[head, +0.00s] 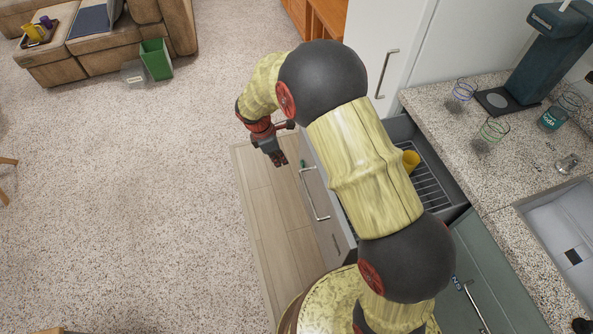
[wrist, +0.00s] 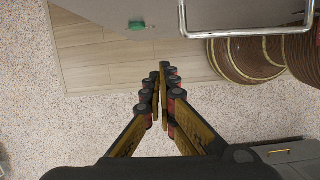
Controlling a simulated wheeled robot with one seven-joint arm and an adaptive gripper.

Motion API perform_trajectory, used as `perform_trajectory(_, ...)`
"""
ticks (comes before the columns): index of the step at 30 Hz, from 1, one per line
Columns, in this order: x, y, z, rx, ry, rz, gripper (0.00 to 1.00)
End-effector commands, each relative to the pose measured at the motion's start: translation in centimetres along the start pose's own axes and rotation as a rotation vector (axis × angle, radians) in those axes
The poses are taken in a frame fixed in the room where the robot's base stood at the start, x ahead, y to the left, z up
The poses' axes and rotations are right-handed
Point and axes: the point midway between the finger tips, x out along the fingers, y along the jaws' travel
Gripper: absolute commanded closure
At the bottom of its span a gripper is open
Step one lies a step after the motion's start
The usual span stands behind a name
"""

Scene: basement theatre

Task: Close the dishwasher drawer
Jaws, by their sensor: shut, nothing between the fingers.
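The dishwasher drawer (head: 452,193) is pulled out from under the counter, with a wire rack and a yellow cup (head: 410,161) inside. My arm passes over the drawer and hides part of it. Its grey front has a metal bar handle (head: 318,208), which also shows at the top of the wrist view (wrist: 248,33). My gripper (head: 280,160) is just left of the drawer front, on its outer side, near its far end. In the wrist view my gripper (wrist: 162,70) is shut and empty, with its fingertips apart from the handle.
The speckled counter (head: 500,170) holds a soda machine (head: 545,55), several glasses and a sink (head: 565,225). A white fridge-like door (head: 375,40) stands beyond the drawer. A green bin (head: 156,60) and a brown sofa (head: 105,45) are far left. The floor left of my gripper is clear.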

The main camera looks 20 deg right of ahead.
Motion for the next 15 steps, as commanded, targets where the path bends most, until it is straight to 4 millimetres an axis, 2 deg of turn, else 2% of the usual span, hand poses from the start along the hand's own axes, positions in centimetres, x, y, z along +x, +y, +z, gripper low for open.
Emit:
perform_trajectory(4, 0.3, 0.0, 0.0, -0.051, 0.002, 0.001, 1.0)
perform_trajectory(7, 1.2, 0.0, 0.0, -0.054, 0.001, 0.0, 1.0)
perform_trajectory(15, 6.2, -0.1, -0.1, -0.051, 0.001, -0.002, 1.0)
